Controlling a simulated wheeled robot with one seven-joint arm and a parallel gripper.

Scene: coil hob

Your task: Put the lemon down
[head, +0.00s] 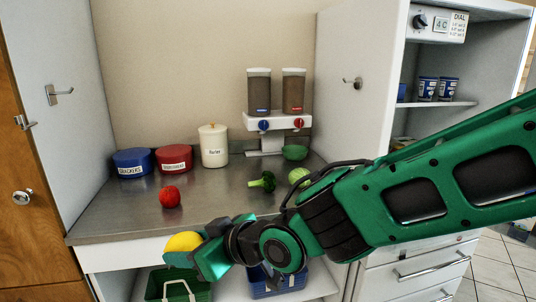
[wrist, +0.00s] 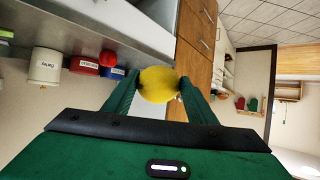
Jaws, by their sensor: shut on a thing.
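The yellow lemon (head: 183,242) is held in my gripper (head: 203,258) in front of the counter's front edge, at the lower middle of the head view. In the wrist view the lemon (wrist: 158,84) sits between the two green fingers of my gripper (wrist: 160,92), which are shut on it. The far finger is partly hidden by the lemon in the head view. No surface is seen touching the lemon.
The steel counter (head: 120,215) holds a red tomato-like item (head: 169,197), broccoli (head: 262,182), a blue tin (head: 132,162), a red tin (head: 174,158), a white canister (head: 213,146) and a dispenser (head: 275,105). Green (head: 180,288) and blue (head: 290,284) baskets stand below.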

